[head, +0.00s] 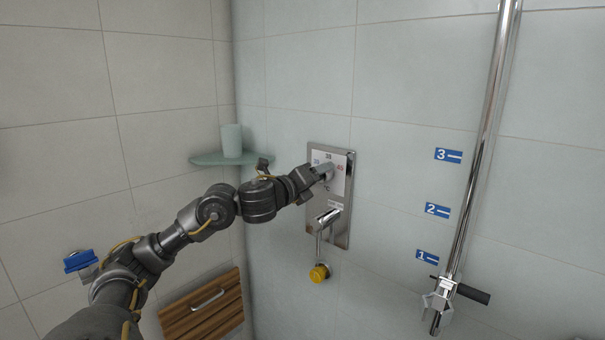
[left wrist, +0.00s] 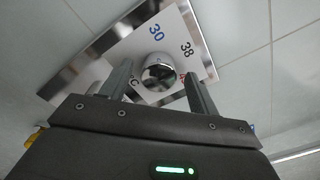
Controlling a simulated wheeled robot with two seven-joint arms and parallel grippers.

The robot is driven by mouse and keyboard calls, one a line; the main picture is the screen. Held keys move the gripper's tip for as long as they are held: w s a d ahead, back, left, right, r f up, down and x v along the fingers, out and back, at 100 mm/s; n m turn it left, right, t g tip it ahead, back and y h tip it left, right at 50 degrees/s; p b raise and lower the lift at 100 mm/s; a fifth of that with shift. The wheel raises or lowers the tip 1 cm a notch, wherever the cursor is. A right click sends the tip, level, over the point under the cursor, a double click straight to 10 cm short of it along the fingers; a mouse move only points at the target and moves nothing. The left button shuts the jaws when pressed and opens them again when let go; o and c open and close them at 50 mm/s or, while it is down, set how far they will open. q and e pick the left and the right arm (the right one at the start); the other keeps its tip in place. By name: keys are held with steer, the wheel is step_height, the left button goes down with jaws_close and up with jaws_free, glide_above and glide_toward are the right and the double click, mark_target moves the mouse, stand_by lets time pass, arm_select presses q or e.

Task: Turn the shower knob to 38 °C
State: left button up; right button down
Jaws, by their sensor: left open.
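The shower knob (left wrist: 158,73) is a round chrome knob on a white dial plate (left wrist: 133,48) with blue 30 and black 38 marks and a partly hidden red mark. The plate sits on a chrome panel (head: 343,223) on the wall. My left gripper (left wrist: 158,84) is open, with one finger on each side of the knob's near side. In the head view my left gripper (head: 322,173) is at the dial and hides the knob. I cannot tell whether the fingers touch the knob. The knob's pointer is not readable. My right gripper is not in view.
Below the dial are a chrome lever (head: 325,219) and a yellow knob (head: 319,273). A corner shelf (head: 210,160) holds a pale green cup (head: 232,140). A chrome rail (head: 483,140) stands at right beside blue number labels. A wooden folding seat (head: 204,312) is at lower left.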

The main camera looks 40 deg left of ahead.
arm_select(q)
steer(key=s+b, duration=0.9)
steer(key=s, duration=0.2)
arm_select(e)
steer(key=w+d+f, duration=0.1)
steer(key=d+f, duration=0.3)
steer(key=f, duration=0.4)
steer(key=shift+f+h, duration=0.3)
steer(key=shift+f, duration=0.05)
arm_select(q)
steer(key=shift+f, duration=0.1)
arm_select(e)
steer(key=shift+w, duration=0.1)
